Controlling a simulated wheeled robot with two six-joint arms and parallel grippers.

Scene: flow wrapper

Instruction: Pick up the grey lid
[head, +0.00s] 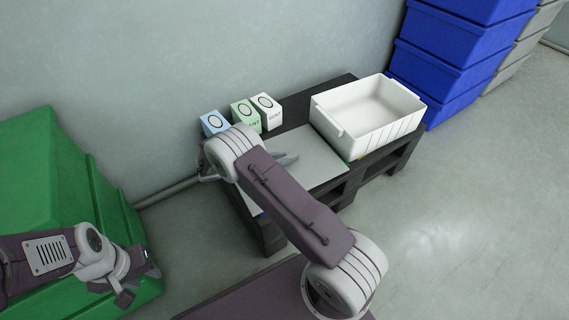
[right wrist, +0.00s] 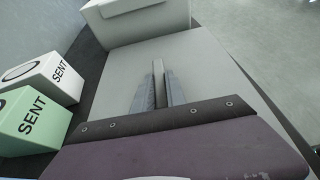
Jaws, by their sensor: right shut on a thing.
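The grey lid (head: 325,165) is a flat light-grey panel on the dark pallet in the head view, in front of the boxes and left of the white bin. It also fills the middle of the right wrist view (right wrist: 205,65). My right gripper (head: 287,160) is over the panel. In the right wrist view its two fingers (right wrist: 159,85) are closed on a thin upright grey strip, which looks like the lid's handle. My arm hides part of the lid. My left gripper (head: 130,285) is at the lower left, away from the lid, its fingers too small to read.
Blue (head: 214,123), green (head: 245,115) and white (head: 267,110) boxes stand at the pallet's back left. A white bin (head: 345,135) stands on its right. A green container (head: 60,170) is at left, blue crates (head: 450,75) at the back right. Floor at right is clear.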

